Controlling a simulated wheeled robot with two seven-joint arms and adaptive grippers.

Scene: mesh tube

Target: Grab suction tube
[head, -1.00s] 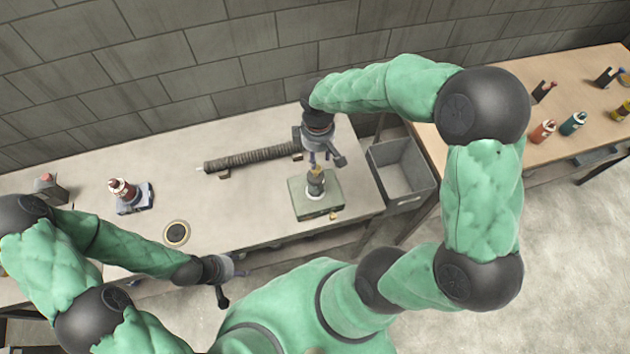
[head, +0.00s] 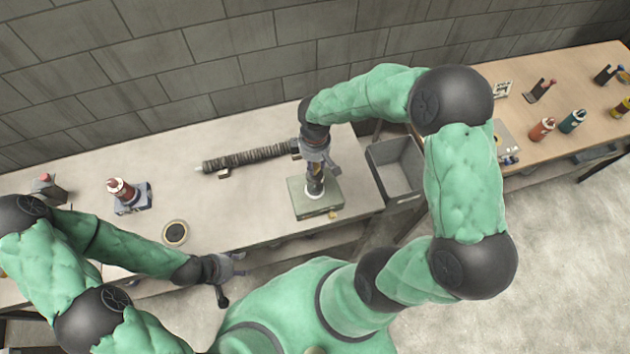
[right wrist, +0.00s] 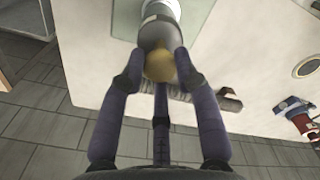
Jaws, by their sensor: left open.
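A ribbed grey tube (head: 245,158) lies near the back wall on the table; part of it also shows in the right wrist view (right wrist: 230,100). A dark upright cylinder (right wrist: 155,35) with a yellowish top stands on a green box (head: 318,207). My right gripper (head: 315,180) is down over this cylinder. In the right wrist view my right gripper's fingers (right wrist: 161,68) are on either side of its top, close to it; whether they press on it I cannot tell. My left gripper (head: 230,280) is open and empty off the table's front edge.
A grey bin (head: 402,165) stands right of the table. A red bottle on a blue-grey stand (head: 130,196) and a round disc (head: 175,233) are on the left of the table. A wooden table (head: 560,95) with several bottles is at the right.

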